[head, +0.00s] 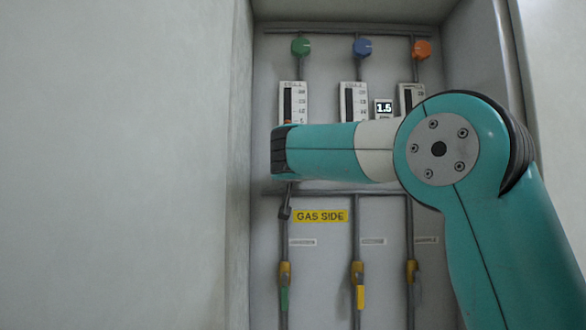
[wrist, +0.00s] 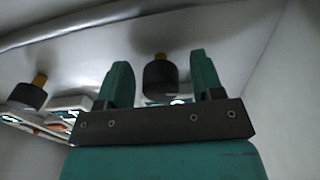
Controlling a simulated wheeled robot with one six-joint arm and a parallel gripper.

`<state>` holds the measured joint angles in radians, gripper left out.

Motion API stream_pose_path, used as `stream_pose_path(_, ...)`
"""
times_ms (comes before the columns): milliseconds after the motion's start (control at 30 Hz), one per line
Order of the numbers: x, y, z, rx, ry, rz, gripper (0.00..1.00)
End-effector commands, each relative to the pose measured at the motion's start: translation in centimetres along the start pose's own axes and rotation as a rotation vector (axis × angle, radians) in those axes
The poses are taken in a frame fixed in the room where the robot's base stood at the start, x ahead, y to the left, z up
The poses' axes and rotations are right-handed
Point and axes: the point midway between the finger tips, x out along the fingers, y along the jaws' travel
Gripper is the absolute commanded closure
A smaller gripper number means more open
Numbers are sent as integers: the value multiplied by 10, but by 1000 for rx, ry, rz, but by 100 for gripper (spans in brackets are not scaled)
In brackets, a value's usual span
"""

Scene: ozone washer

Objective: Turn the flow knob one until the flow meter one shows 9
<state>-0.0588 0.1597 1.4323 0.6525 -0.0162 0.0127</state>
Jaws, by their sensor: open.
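In the wrist view, a black round knob (wrist: 161,80) on a brass stem stands between the two teal fingers of my gripper (wrist: 158,73). The fingers are open, with a visible gap on both sides of the knob. The head view hides my fingers and the flow knobs behind my arm. The leftmost flow meter (head: 292,101), a white scale with a dark tube, shows above my wrist in the head view. Its lower end is covered and its reading is too small to tell.
A second black knob (wrist: 28,95) is left of my gripper in the wrist view. Green (head: 301,46), blue (head: 362,48) and orange (head: 422,50) knobs sit above the meters. A display (head: 384,108) reads 1.5. A side wall (wrist: 290,90) is close right.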

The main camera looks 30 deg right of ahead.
Motion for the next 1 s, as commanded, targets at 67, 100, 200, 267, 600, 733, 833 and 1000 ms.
stream_pose_path(67,0,0,0,0,0,0,39)
stream_pose_path(100,0,0,0,0,1,0,39)
stream_pose_path(200,0,0,0,0,1,0,48)
stream_pose_path(267,0,0,0,0,1,0,62)
stream_pose_path(600,0,0,0,11,1,0,88)
stream_pose_path(733,0,0,2,47,2,0,88)
stream_pose_path(833,0,0,3,96,2,0,88)
stream_pose_path(1000,0,-1,4,219,4,0,88)
